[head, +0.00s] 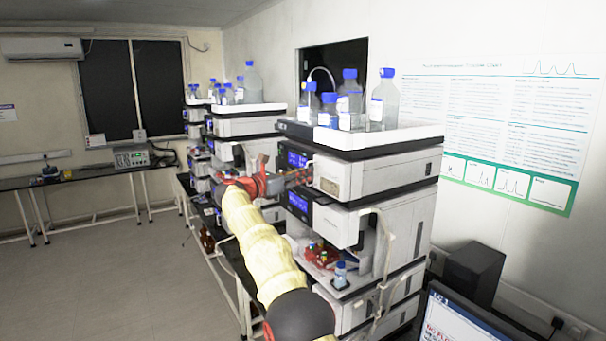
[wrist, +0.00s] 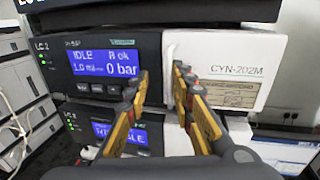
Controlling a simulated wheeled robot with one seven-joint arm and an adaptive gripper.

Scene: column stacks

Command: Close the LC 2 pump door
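The LC 2 pump is the module with the blue display (wrist: 105,64) reading IDLE and 0 bar. In the head view its display (head: 297,158) is on the near column stack. The white pump door panel (wrist: 230,65), marked CYN-202M, is right of the dark display panel; it also shows in the head view (head: 345,177). I cannot tell how far the door stands open. My gripper (wrist: 163,82) is in front of the pump with its fingers apart and nothing between them, near the seam between display panel and door. It also shows in the head view (head: 305,178).
A second LC 2 module with a blue display (wrist: 125,135) is just below. Glass bottles with blue caps stand in a tray (head: 400,136) on top of the stack. Small vials and a bottle (head: 340,274) are lower down. More stacks (head: 250,124) stand behind. The floor at left is clear.

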